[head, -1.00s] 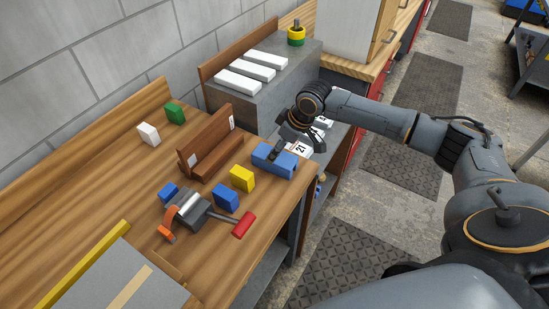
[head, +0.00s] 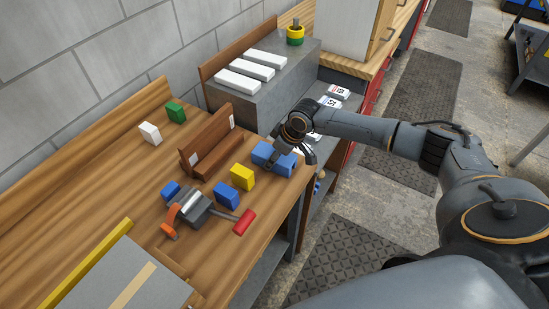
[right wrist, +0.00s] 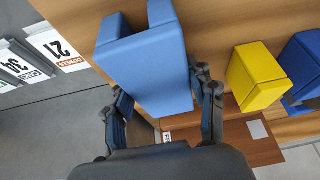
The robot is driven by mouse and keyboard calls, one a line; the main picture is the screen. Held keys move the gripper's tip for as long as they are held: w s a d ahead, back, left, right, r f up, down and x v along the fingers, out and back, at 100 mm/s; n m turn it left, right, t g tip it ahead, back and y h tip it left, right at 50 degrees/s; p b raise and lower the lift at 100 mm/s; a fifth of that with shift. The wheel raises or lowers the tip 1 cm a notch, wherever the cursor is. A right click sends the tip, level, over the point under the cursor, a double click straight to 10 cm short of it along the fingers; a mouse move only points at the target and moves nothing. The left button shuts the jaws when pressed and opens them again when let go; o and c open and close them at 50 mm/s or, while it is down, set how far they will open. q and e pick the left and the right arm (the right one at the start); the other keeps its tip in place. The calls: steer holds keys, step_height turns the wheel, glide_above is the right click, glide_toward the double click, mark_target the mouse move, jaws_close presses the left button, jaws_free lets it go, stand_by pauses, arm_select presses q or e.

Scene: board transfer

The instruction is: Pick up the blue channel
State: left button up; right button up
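The light blue channel (head: 262,153) lies on the wooden workbench (head: 110,190) near its right end, beside a yellow block. My right gripper (head: 290,150) is over the channel and hides part of it in the head view. In the right wrist view the channel (right wrist: 158,70) shows its U-shaped groove, and its near end lies between the two fingers of my right gripper (right wrist: 164,92). The fingers are spread, one on each side; narrow gaps seem to show, but contact is hard to judge. My left gripper is not in view.
A yellow block (head: 242,177) and a darker blue block (head: 227,196) stand left of the channel. A brown wooden holder (head: 208,143) is behind them. A clamp-like tool with a red handle (head: 243,222) lies nearer. Numbered cards (right wrist: 55,48) lie on a lower grey surface.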

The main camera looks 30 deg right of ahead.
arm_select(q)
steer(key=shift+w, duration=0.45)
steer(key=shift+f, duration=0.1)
